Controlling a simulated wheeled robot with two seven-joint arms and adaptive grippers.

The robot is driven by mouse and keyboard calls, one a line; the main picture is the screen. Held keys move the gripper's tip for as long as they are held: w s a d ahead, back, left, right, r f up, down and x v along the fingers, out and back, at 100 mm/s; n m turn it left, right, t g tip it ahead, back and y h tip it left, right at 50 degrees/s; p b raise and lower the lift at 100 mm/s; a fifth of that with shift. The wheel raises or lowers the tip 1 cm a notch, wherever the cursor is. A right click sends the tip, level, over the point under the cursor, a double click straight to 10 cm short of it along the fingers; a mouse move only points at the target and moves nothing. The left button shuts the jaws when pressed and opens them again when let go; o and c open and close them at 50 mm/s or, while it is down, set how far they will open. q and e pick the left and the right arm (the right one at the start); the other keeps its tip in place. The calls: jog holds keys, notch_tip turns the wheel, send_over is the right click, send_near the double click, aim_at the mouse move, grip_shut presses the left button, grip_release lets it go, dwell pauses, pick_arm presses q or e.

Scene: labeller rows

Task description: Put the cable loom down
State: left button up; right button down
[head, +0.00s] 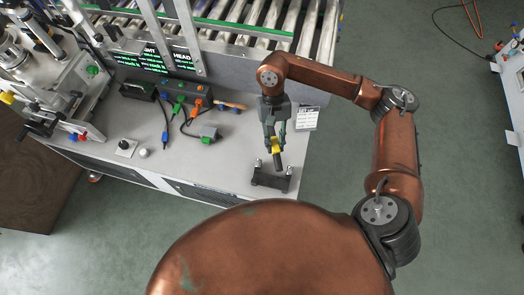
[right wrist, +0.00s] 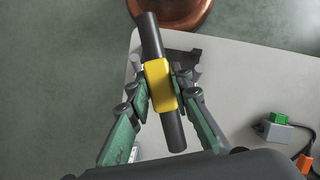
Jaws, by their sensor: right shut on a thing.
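The cable loom (head: 279,159) is a straight, dark rod with a yellow sleeve around its middle. My right gripper (head: 274,142) is shut on the yellow sleeve, with a green finger on each side in the right wrist view (right wrist: 161,88). There the loom (right wrist: 161,76) runs lengthwise between the fingers, its dark ends sticking out. A black holder with two short upright posts (head: 270,181) stands near the bench's front right corner. The loom's lower end is close above or behind this holder; I cannot tell whether they touch. The holder is partly hidden in the right wrist view (right wrist: 183,58). My left gripper is out of view.
The grey bench top (head: 225,165) is bare left of the holder. A grey connector with a green end (head: 209,132), blue and orange plugged cables (head: 197,103) and a black box (head: 139,89) lie behind. A white label card (head: 307,118) is right of my gripper. Rollers (head: 255,38) run along the back.

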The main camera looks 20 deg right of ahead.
pick_arm(q)
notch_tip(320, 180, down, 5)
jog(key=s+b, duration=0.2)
jog(key=b, duration=0.3)
pick_arm(e)
jog(key=w+d+f+m+t+y, duration=0.1)
jog(key=w+f+m+t, duration=0.1)
jog(key=f+m, duration=0.3)
jog(key=w+d+f+m+t, duration=0.2)
jog(key=f+m, duration=0.4)
jog(key=m, duration=0.4)
jog(key=w+d+f+m+t+y+b, duration=0.1)
jog(key=w+f+m+t, duration=0.1)
jog(key=f+m, duration=0.4)
jog(key=shift+w+d+f+m+t+y, duration=0.1)
jog(key=shift+w+m+t+y, duration=0.1)
jog(key=shift+w+m, duration=0.25)
jog(key=shift+w+d+f+m+t+y, duration=0.1)
jog(key=shift+w+m+t, duration=0.1)
jog(key=shift+w+m, duration=0.25)
notch_tip(320, 180, down, 4)
jog(key=shift+a+f+b, duration=0.1)
jog(key=shift+b, duration=0.55)
jog(key=shift+f, duration=0.3)
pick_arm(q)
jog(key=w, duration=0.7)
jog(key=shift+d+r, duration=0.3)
